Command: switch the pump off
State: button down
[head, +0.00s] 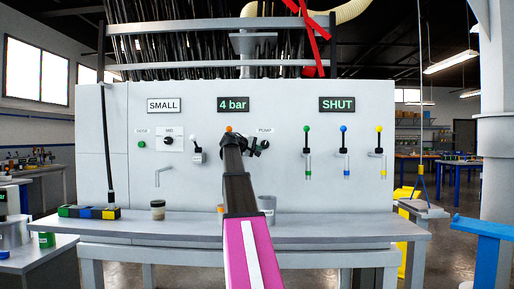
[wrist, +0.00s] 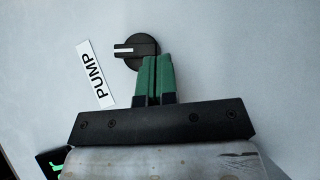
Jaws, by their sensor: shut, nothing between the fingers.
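The pump knob (wrist: 137,50) is a round black dial with a white mark pointing left in the wrist view, towards the side of its white PUMP label (wrist: 95,76). In the head view the label (head: 264,130) shows on the panel just right of my arm, and my gripper (head: 262,146) is there in front of the panel. My gripper (wrist: 157,58) has green fingers, shut together and empty. Their tips overlap the knob's lower right edge in the wrist view. I cannot tell whether they touch it.
Signs read SMALL, 4 bar (head: 236,104) and SHUT (head: 343,104). A jar (head: 158,210) stands on the ledge (head: 340,228).

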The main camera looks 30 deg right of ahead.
jog(key=shift+s+d+f+n+h, duration=0.1)
jog(key=shift+f+n+h, duration=0.25)
jog(key=shift+n+h, duration=0.25)
jog(key=v, duration=1)
jog(key=shift+a, duration=0.35)
jog(key=shift+s, duration=0.15)
